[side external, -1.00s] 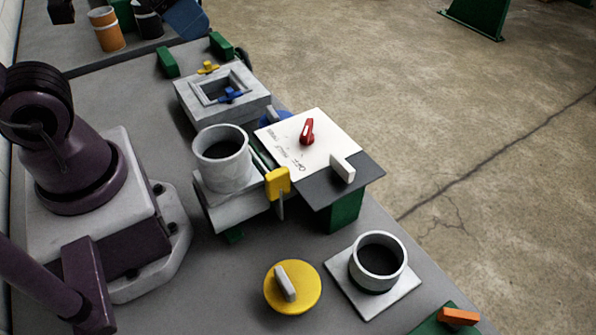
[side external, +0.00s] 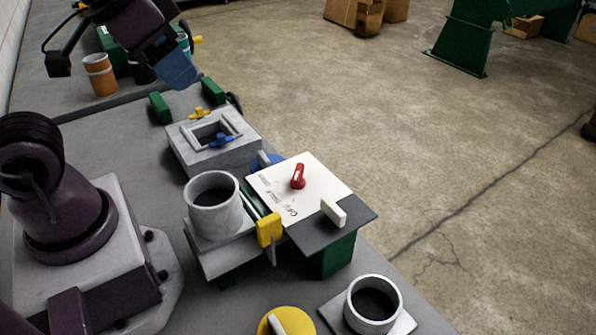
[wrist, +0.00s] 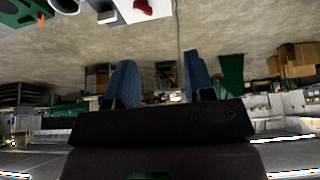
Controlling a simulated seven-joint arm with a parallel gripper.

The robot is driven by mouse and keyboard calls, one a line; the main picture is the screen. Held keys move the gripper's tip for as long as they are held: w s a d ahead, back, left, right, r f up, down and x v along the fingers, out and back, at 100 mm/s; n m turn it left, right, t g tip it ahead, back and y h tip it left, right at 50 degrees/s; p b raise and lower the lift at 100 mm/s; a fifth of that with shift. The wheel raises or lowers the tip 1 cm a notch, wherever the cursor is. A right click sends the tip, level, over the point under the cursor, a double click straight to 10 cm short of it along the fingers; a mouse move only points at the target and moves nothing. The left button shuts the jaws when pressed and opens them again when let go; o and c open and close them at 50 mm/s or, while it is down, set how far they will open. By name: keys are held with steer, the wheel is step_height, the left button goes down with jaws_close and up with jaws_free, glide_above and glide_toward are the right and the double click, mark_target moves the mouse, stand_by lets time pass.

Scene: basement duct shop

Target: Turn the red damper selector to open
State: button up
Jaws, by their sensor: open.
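The red damper selector (side external: 298,177) stands on a white panel (side external: 322,188) with small printed labels along its left edge. Its handle lies roughly up and down in the side view; I cannot tell which label it points to. Part of the selector (wrist: 143,5) also shows at the top edge of the wrist view. My gripper (side external: 178,72) is at the upper left of the side view, well away from the panel, beyond the grey box. In the wrist view its two blue fingers (wrist: 160,77) are apart with nothing between them.
A white upright tab (side external: 334,212) and a yellow lever (side external: 269,229) stand close to the panel. A grey duct cylinder (side external: 213,204) and a grey box (side external: 214,143) with blue and yellow handles are to its left. Open floor lies to the right.

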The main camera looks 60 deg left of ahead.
steer(key=w+d+f+n+g, duration=0.1)
steer(key=w+f, duration=0.1)
steer(key=w, duration=0.1)
steer(key=w+d+f+n+g, duration=0.1)
steer(key=w+f+g, duration=0.1)
steer(key=w, duration=0.2)
steer(key=w+d+f+g, duration=0.1)
steer(key=w+f, duration=0.2)
steer(key=shift+w+n+g, duration=0.25)
steer(key=shift+n+g, duration=0.15)
steer(key=shift+c, duration=0.3)
steer(key=n, duration=0.6)
glide_toward(298, 171)
steer(key=shift+g, duration=0.3)
steer(key=f, duration=0.9)
steer(key=shift+w+f, duration=0.25)
steer(key=shift+f, duration=0.1)
jaws_close()
